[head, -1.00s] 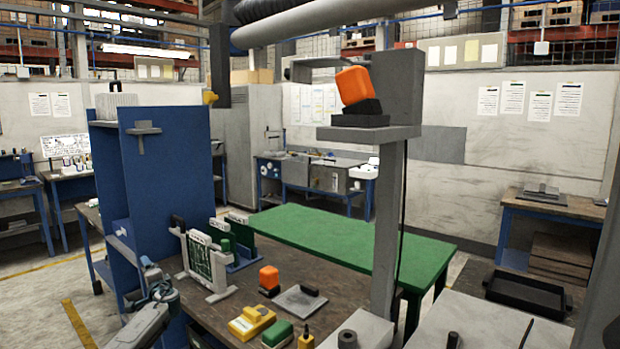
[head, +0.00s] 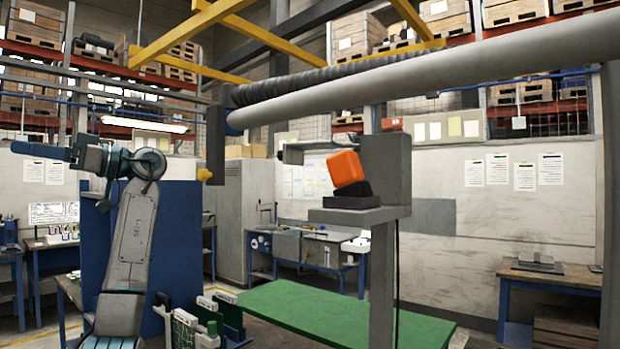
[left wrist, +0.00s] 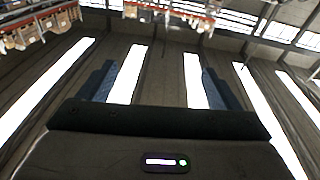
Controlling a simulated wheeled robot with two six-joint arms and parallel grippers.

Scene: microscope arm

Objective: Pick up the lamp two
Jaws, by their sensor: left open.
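An orange block-shaped lamp (head: 346,169) with a black base sits tilted on a grey ledge (head: 345,215) of the tall post, right of centre in the head view. I cannot tell from any label whether it is lamp two. My left gripper (head: 40,153) is raised at the far left of the head view, well away from the lamp. In the left wrist view its two blue fingers (left wrist: 157,72) are spread apart with nothing between them, facing the ceiling. My right gripper is not in view.
A tall blue panel (head: 180,255) stands behind my left arm. A thick grey pipe (head: 430,75) runs overhead. White-framed boards (head: 185,328) stand at the bottom edge. The air between arm and post is open.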

